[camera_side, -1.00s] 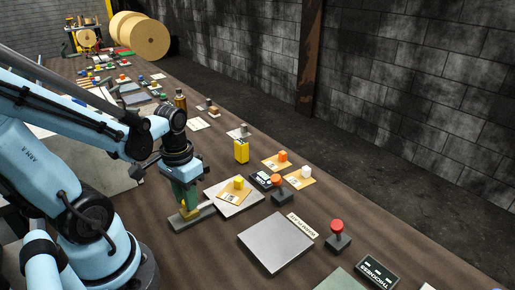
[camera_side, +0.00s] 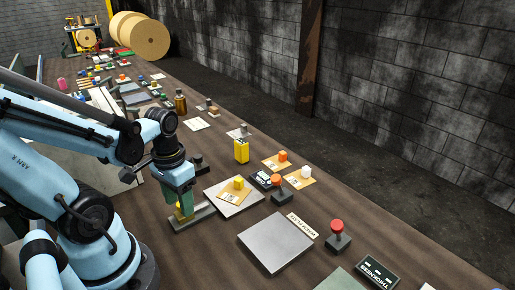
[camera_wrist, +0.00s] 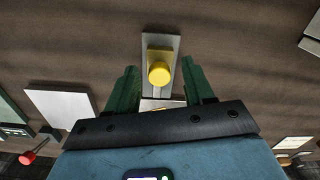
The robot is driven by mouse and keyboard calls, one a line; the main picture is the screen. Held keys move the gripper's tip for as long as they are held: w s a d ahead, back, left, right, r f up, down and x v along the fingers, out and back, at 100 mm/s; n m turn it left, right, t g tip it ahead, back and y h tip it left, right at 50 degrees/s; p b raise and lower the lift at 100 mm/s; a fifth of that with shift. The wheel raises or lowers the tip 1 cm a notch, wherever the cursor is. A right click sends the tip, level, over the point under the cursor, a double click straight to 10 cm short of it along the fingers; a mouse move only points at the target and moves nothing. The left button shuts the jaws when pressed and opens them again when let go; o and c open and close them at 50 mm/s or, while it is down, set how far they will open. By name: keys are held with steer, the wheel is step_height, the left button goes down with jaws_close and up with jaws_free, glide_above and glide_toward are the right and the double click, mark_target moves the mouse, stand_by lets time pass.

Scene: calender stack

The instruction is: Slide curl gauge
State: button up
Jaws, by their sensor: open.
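The curl gauge appears to be the grey rail (camera_side: 203,214) with a yellow knob, lying on the brown bench. In the wrist view the rail (camera_wrist: 160,42) runs up the picture, and the round yellow knob (camera_wrist: 159,74) stands on its slider. My gripper (camera_side: 182,207) points down over the rail in the side view, its green fingers hiding much of the knob. In the wrist view my gripper (camera_wrist: 160,70) is open, with one finger on each side of the knob and visible gaps between. I cannot tell whether the fingers touch the rail.
A grey plate (camera_side: 216,192) carrying a card and yellow block sits just right of the rail. Bare bench (camera_side: 190,254) lies in front of the rail.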

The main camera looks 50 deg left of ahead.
step_height(320, 180, up, 12)
stand_by(1.1)
steer(key=w+d+f+m+t, duration=0.2)
steer(key=w+d+t, duration=0.5)
steer(key=w, duration=0.4)
steer(key=shift+w+d+f+m, duration=0.25)
steer(key=shift+d+f+m, duration=0.05)
steer(key=shift+d+m, duration=0.25)
stand_by(0.6)
